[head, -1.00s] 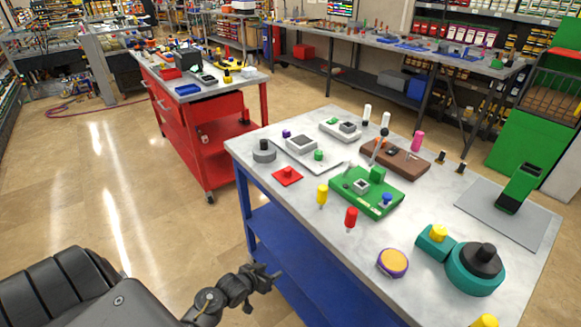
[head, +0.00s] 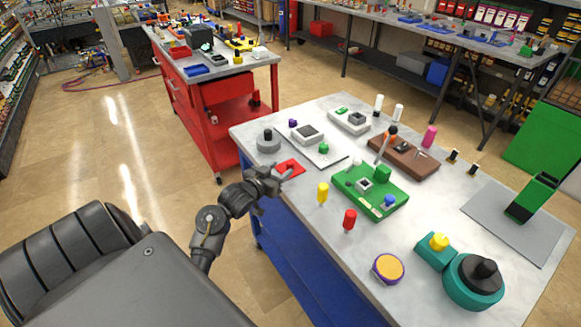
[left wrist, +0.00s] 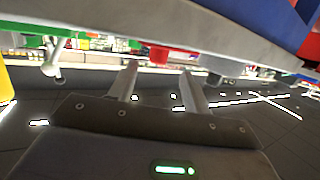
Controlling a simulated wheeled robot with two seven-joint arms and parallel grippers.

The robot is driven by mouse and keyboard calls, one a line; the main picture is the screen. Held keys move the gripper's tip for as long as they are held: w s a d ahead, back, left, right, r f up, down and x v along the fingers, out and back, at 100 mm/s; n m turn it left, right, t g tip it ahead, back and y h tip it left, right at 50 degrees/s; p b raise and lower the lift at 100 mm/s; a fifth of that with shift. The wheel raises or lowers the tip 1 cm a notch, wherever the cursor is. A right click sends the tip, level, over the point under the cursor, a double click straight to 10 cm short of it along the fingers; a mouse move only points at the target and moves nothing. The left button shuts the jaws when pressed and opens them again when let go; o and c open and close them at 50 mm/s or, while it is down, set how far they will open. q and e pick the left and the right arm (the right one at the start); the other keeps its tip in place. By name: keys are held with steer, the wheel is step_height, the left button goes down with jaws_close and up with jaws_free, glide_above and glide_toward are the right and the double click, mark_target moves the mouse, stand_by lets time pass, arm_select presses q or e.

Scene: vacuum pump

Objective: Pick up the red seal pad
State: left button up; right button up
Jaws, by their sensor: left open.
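The red seal pad (head: 291,168) is a flat red square with a small raised knob, lying near the table's left edge in the head view. My left gripper (head: 281,172) is at this edge, just beside the pad, and its fingers partly cover the pad's near side. In the left wrist view, which looks upside down, the fingers (left wrist: 160,88) are spread with nothing between them. The red pad (left wrist: 160,54) shows beyond the fingertips, roughly between them. I cannot tell whether a finger touches it. My right gripper is out of view.
A grey round piece with a black knob (head: 268,142) stands behind the pad. A white plate (head: 327,155) and a green board (head: 368,190) lie to the right. Yellow (head: 323,193) and red (head: 349,219) handles stand nearer. The table's blue side (head: 300,255) is below my arm.

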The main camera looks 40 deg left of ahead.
mark_target(289, 163)
arm_select(q)
steer(key=shift+w+f, duration=0.15)
steer(key=shift+w, duration=0.45)
steer(key=shift+w+r+p, duration=0.25)
steer(key=shift+w+p, duration=0.05)
steer(key=p+x, duration=0.1)
steer(key=x, duration=0.3)
steer(key=shift+w+f, duration=0.2)
steer(key=shift+w, duration=0.05)
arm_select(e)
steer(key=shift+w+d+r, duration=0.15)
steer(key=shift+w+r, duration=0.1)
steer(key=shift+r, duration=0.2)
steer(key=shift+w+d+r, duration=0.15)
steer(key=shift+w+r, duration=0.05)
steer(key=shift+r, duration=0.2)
arm_select(q)
steer(key=shift+s, duration=0.1)
steer(key=c, duration=1)
steer(key=shift+c, duration=0.2)
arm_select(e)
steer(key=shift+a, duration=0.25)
